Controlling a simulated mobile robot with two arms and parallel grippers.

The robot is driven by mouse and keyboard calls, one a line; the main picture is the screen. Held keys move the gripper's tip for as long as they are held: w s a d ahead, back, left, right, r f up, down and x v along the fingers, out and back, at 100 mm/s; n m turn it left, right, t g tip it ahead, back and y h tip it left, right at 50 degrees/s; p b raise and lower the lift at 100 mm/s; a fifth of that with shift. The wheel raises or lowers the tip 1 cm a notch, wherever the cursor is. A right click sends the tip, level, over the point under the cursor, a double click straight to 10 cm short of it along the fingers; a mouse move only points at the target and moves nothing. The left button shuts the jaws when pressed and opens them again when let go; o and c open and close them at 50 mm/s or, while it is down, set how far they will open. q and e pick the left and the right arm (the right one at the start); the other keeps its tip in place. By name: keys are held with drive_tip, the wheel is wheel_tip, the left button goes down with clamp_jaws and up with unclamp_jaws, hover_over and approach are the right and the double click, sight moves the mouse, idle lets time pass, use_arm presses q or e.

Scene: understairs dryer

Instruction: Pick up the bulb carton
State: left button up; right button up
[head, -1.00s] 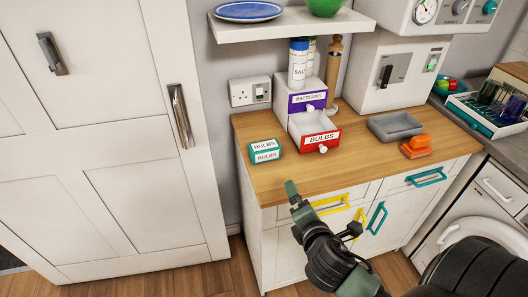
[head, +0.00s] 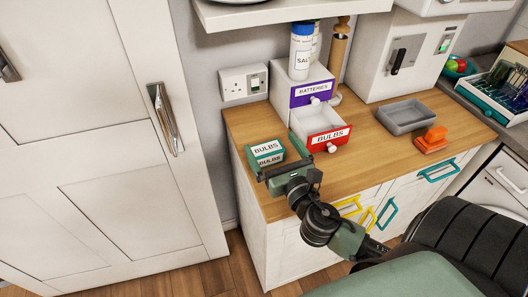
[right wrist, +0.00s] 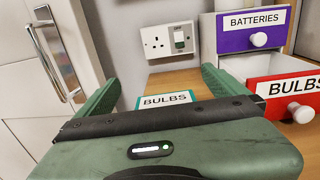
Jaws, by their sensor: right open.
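The bulb carton (head: 268,150) is a small teal and white box labelled BULBS. It sits on the left part of the wooden counter, left of the open red-fronted bulbs drawer. My right gripper (head: 274,152) is open at the carton's near side, its two fingers pointing toward it, one on either side. In the right wrist view the carton (right wrist: 166,100) shows between the open fingers (right wrist: 160,78), with its lower part hidden behind the gripper body. I cannot tell whether the fingers touch it. My left gripper is not in view.
The open bulbs drawer (head: 327,138) juts out right of the carton, under the batteries drawer (head: 313,91). A grey tray (head: 405,116) and an orange object (head: 432,138) lie farther right. A tall white cupboard (head: 90,130) stands left. A wall socket (head: 243,82) is behind.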

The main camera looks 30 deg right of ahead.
sight(269, 154)
drive_tip(key=f, duration=0.2)
drive_tip(key=f+b, duration=0.1)
drive_tip(key=f, duration=0.1)
drive_tip(key=shift+s, duration=0.25)
drive_tip(key=shift+w+d+f, duration=0.1)
drive_tip(key=shift+w+f, duration=0.1)
drive_tip(key=shift+w, duration=0.5)
drive_tip(key=shift+w+d+p, duration=0.1)
drive_tip(key=shift+w+p, duration=0.2)
drive_tip(key=shift+w, duration=0.3)
drive_tip(key=w, duration=0.2)
drive_tip(key=w+d+p, duration=0.1)
drive_tip(key=w, duration=0.2)
drive_tip(key=shift+f, duration=0.1)
drive_tip(key=shift+c, duration=0.9)
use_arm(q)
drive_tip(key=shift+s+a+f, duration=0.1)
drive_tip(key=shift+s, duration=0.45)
use_arm(e)
drive_tip(key=c, duration=1)
